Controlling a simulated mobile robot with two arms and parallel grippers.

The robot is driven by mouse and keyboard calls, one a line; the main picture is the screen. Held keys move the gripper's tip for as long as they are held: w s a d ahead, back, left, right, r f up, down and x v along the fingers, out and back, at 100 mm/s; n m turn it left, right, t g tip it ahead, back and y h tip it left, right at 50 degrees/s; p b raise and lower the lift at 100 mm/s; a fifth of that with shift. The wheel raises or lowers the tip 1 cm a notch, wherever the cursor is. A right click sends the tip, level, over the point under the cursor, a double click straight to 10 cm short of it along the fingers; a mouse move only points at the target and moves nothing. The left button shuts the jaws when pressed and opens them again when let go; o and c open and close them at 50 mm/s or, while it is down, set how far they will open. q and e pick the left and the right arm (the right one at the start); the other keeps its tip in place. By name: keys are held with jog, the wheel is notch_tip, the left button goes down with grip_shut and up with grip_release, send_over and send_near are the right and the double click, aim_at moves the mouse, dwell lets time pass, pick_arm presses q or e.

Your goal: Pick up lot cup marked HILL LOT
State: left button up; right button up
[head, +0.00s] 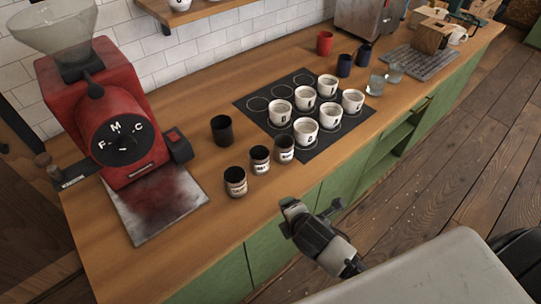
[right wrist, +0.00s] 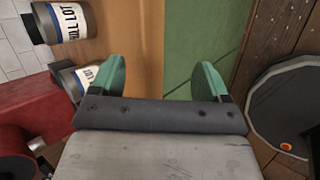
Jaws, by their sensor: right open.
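Three dark lot cups with pale labels stand in a row near the counter's front edge in the head view: a near one (head: 235,182), a middle one (head: 260,160) and a far one (head: 284,149). Their labels are too small to read surely there. In the right wrist view, a cup whose label reads HILL LOT, its start cut off (right wrist: 68,22), is at upper left. Another labelled cup (right wrist: 88,74) is partly hidden behind the left finger. My right gripper (head: 312,207) is open and empty, in front of the counter edge, apart from the cups; its fingers also show in the wrist view (right wrist: 160,78).
A plain dark cup (head: 221,131) stands behind the row. Several white lettered cups stand on a black mat (head: 253,102) to the right. A red grinder (head: 115,120) and a metal tray (head: 150,210) are at left. Green cabinets (head: 270,250) run below the counter.

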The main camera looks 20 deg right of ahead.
aim_at(264, 166)
jog(key=w+r+n, duration=0.1)
jog(key=n, duration=0.1)
jog(key=w+r+n+t, duration=0.1)
jog(key=w+n, duration=0.1)
jog(key=n, duration=0.1)
jog(key=w+r+n+t, duration=0.1)
jog(key=w+n, duration=0.1)
jog(key=n, duration=0.1)
jog(key=shift+a+r, duration=0.15)
jog(key=shift+a, duration=0.1)
jog(key=w+n, duration=0.1)
jog(key=n, duration=0.1)
jog(key=w+r+n+t+y, duration=0.1)
jog(key=n, duration=0.2)
jog(key=w+r+n+t, duration=0.1)
jog(key=n, duration=0.1)
jog(key=shift+w+a+n+y, duration=0.15)
jog(key=shift+w+n+y, duration=0.15)
jog(key=shift+n, duration=0.1)
jog(key=shift+w+r+n, duration=0.1)
jog(key=shift+w+n, duration=0.35)
jog(key=shift+n, duration=0.45)
jog(key=x, duration=0.7)
jog(key=p+x, duration=0.1)
jog(key=x, duration=0.2)
jog(key=shift+w+a, duration=0.2)
jog(key=shift+a, duration=0.2)
jog(key=shift+t, duration=0.3)
jog(key=c, duration=0.7)
